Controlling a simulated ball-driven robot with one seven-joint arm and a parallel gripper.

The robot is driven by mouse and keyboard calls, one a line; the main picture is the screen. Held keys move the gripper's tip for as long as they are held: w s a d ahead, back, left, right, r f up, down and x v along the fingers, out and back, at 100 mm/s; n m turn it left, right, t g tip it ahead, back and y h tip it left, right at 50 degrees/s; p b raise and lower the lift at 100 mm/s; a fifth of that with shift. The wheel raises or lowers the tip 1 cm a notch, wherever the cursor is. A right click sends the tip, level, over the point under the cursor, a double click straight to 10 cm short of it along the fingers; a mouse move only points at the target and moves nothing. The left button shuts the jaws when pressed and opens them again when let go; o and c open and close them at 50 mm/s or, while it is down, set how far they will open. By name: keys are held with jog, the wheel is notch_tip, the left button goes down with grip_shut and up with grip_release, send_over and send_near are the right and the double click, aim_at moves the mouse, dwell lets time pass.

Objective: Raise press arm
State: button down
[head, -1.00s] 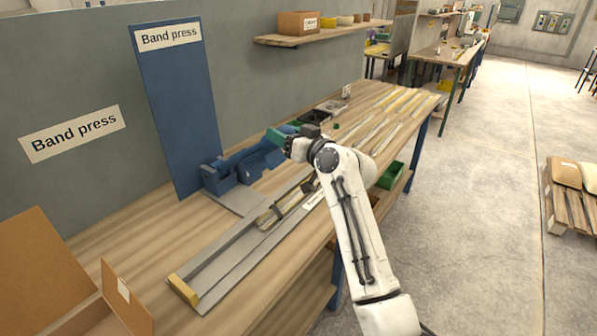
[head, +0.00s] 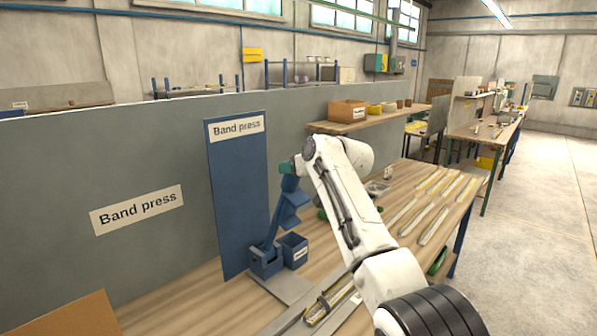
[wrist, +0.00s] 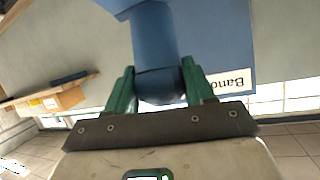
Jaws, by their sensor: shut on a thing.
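The blue press arm (head: 273,231) stands steeply raised from its blue base (head: 266,264) on the bench, leaning slightly right. A blue press block (head: 292,206) hangs on its right side near the top. My gripper (head: 287,168), with green fingers, is at the upper end of the press arm. In the wrist view the two green fingers of my gripper (wrist: 158,88) sit on either side of the round blue end of the press arm (wrist: 156,45). The fingers are shut on that end. My white arm hides part of the bench behind it.
A blue panel (head: 237,195) labelled "Band press" stands close behind the press. A small blue bin (head: 294,251) is right of the base. Several strips (head: 436,205) lie on the bench at right. A shelf (head: 368,122) holds a cardboard box (head: 347,111).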

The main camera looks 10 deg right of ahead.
jog(key=shift+w+a+r, duration=0.15)
jog(key=shift+a, duration=0.1)
jog(key=shift+c, duration=2.3)
grip_release()
jog(key=shift+w+a, duration=0.1)
jog(key=shift+b+v, duration=0.35)
jog(key=shift+v, duration=0.55)
jog(key=b+v, duration=0.2)
jog(key=v, duration=0.7)
